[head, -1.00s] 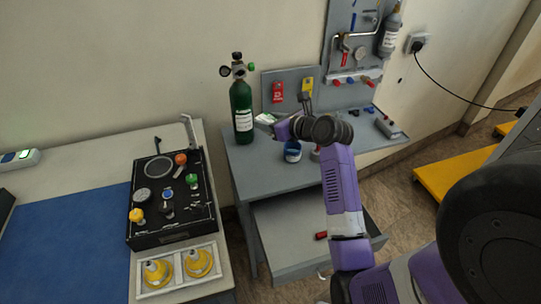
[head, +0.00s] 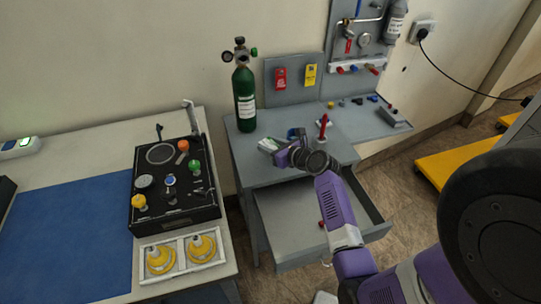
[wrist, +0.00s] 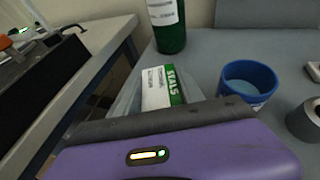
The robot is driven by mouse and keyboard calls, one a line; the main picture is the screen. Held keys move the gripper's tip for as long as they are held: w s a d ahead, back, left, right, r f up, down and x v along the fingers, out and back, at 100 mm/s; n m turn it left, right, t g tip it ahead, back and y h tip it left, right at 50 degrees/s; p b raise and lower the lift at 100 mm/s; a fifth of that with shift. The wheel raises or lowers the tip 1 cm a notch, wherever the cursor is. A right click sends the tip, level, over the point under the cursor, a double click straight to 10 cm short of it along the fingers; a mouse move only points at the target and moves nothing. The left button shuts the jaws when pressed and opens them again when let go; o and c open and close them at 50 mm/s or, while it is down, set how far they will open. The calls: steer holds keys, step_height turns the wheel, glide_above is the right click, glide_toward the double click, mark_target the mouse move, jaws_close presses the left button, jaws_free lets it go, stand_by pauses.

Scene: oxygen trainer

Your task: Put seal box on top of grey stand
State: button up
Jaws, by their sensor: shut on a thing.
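The seal box (wrist: 160,88) is a small white and green box marked SEALS. My gripper (head: 272,147) is shut on it, with a grey finger on each side in the wrist view. The box also shows in the head view (head: 267,144), over the left part of the grey workbench, in front of the green cylinder. I cannot tell whether it touches the bench top. A low grey block (head: 393,117) lies at the bench's right end; I cannot tell whether it is the grey stand.
A green gas cylinder (head: 244,95) stands behind the box. A blue cup (wrist: 248,82) is to its right. The grey bench (head: 345,150) has an open drawer (head: 290,225) below. A black control case (head: 175,205) is on the left table.

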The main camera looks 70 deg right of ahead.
mark_target(270, 160)
steer(key=shift+f+b, duration=0.4)
steer(key=shift+f, duration=1.7)
steer(key=shift+f, duration=0.2)
steer(key=o, duration=1.4)
steer(key=shift+c, duration=0.2)
steer(key=shift+r, duration=0.1)
